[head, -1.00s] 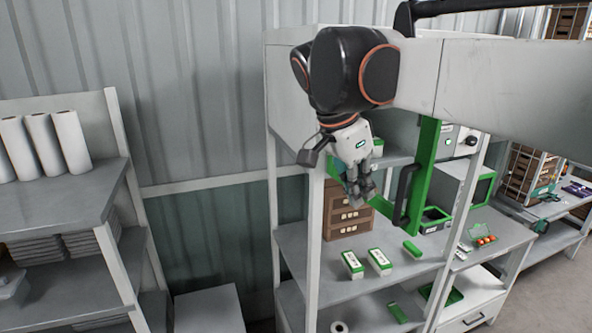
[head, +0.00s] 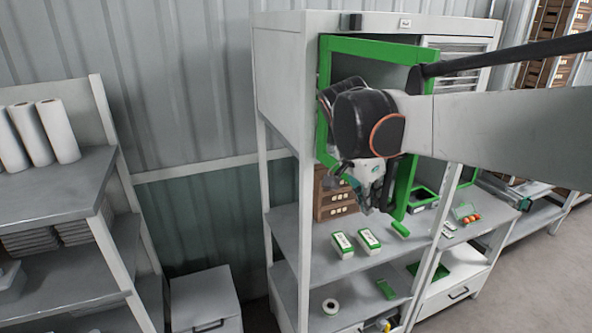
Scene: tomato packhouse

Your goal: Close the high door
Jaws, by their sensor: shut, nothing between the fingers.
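The high door (head: 322,95) is a green-framed door at the top of the tall light-grey shelf cabinet (head: 282,85). It stands ajar, its right side out toward me and its left side near the cabinet's front left post. My gripper (head: 374,208) points down in front of the door's lower part, close to the green right-hand upright (head: 404,188). Its fingers are together with nothing held. My wrist and forearm hide the middle of the door and its handle. I cannot tell whether the gripper touches the frame.
Below the door, an open shelf (head: 385,250) holds small green-and-white boxes (head: 343,244) and a brown drawer box (head: 333,200). A grey rack (head: 55,190) with white rolls (head: 58,132) stands at left. A low cabinet (head: 204,300) sits between them. Floor shows at right.

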